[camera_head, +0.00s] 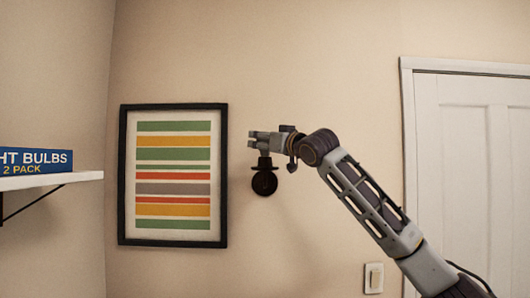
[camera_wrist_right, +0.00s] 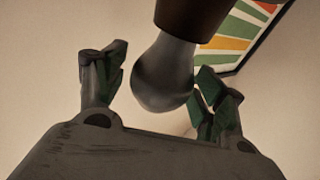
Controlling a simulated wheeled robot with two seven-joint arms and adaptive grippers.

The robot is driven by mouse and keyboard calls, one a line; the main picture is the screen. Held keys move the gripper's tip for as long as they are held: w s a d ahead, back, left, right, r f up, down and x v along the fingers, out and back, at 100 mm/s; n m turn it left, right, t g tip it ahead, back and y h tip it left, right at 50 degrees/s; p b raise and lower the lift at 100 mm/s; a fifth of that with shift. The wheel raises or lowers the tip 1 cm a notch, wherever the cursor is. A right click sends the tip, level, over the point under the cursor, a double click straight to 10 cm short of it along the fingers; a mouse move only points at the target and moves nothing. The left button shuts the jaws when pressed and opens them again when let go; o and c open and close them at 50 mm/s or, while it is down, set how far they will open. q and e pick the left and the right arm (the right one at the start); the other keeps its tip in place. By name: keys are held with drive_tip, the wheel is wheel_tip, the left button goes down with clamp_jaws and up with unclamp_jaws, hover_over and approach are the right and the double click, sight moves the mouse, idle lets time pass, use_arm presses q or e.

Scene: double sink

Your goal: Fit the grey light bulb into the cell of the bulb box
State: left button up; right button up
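In the head view my right gripper (camera_head: 254,140) is at the wall lamp (camera_head: 265,182), and the bulb cannot be made out there. The blue bulb box (camera_head: 35,160) stands at the far left; its cell is not visible. My left gripper is not in view.
The box stands on a white wall shelf (camera_head: 50,181) with a dark bracket. A framed striped picture (camera_head: 173,175) hangs between shelf and lamp. A white door (camera_head: 470,170) and a light switch (camera_head: 373,278) are at the right.

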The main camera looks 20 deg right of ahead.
drive_tip(key=c, duration=0.6)
drive_tip(key=shift+o, duration=0.2)
drive_tip(key=shift+r, duration=0.2)
drive_tip(key=shift+r+b, duration=0.4)
drive_tip(key=shift+r, duration=4.45)
drive_tip(key=shift+f, duration=0.15)
drive_tip(key=shift+w+a+f, duration=0.15)
drive_tip(key=shift+w+f, duration=0.4)
drive_tip(key=shift+f, duration=0.3)
drive_tip(key=shift+w+a+f, duration=0.1)
drive_tip(key=shift+w+f, duration=0.4)
drive_tip(key=shift+f, duration=0.35)
drive_tip(key=shift+w+f, duration=0.1)
drive_tip(key=shift+f, duration=0.1)
